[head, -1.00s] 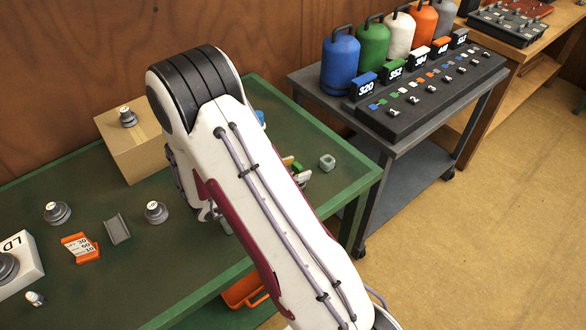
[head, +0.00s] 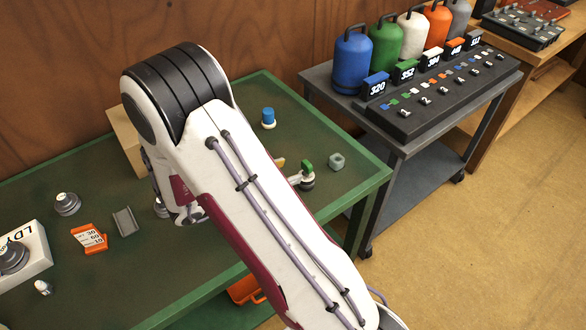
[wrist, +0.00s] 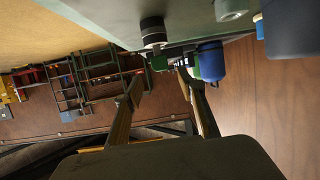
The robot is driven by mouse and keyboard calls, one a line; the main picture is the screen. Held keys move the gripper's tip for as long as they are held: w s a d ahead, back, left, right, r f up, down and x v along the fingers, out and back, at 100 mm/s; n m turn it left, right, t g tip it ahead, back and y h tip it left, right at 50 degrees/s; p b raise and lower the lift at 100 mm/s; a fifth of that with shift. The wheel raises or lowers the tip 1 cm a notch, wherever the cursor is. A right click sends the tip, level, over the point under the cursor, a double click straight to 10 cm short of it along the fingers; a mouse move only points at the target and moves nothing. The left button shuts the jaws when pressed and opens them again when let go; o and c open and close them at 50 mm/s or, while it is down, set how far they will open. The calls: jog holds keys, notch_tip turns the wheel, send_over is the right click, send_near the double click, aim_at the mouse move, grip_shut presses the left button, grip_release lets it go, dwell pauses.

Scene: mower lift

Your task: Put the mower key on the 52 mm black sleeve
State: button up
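My gripper (wrist: 160,76) is open in the wrist view, with its two tan fingers apart. A small green piece (wrist: 158,62) shows between and beyond the fingertips, close to a black cylinder (wrist: 152,28) that stands on the table. In the head view a green piece (head: 307,166) stands near a dark round part (head: 307,184) at the table's right side. I cannot tell for sure which part is the mower key or the 52 mm black sleeve. My arm hides most of the gripper in the head view. I see nothing held.
A blue-topped piece (head: 268,118) and a grey-green block (head: 337,161) stand nearby on the green table (head: 240,262). A cardboard box (head: 125,140) is partly behind my arm. Left are an orange sign (head: 88,238) and a grey channel (head: 125,221). A cart with coloured canisters (head: 352,60) is right.

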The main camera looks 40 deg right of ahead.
jog(key=shift+v, duration=2.55)
